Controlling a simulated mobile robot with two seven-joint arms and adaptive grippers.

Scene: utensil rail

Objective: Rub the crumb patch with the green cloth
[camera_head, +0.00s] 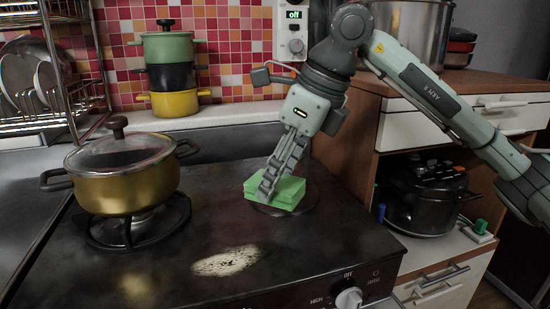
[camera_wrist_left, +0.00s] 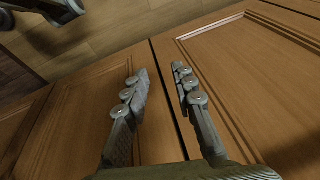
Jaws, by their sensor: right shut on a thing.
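The green cloth (camera_head: 287,193) is a folded block at the right of the dark stove top, over a round dark plate or burner. My right gripper (camera_head: 268,190) comes down onto it from above and is shut on it; its fingers hide part of the cloth. The crumb patch (camera_head: 226,262) is a pale, speckled oval on the stove top, in front and to the left of the cloth, apart from it. My left gripper (camera_wrist_left: 160,85) is open and empty in the left wrist view, in front of wooden cabinet doors.
A gold pot with a lid (camera_head: 122,175) stands on a burner at the left of the stove. A control knob (camera_head: 348,298) is at the front edge. Stacked coloured pots (camera_head: 172,70) stand behind. The stove top around the crumb patch is clear.

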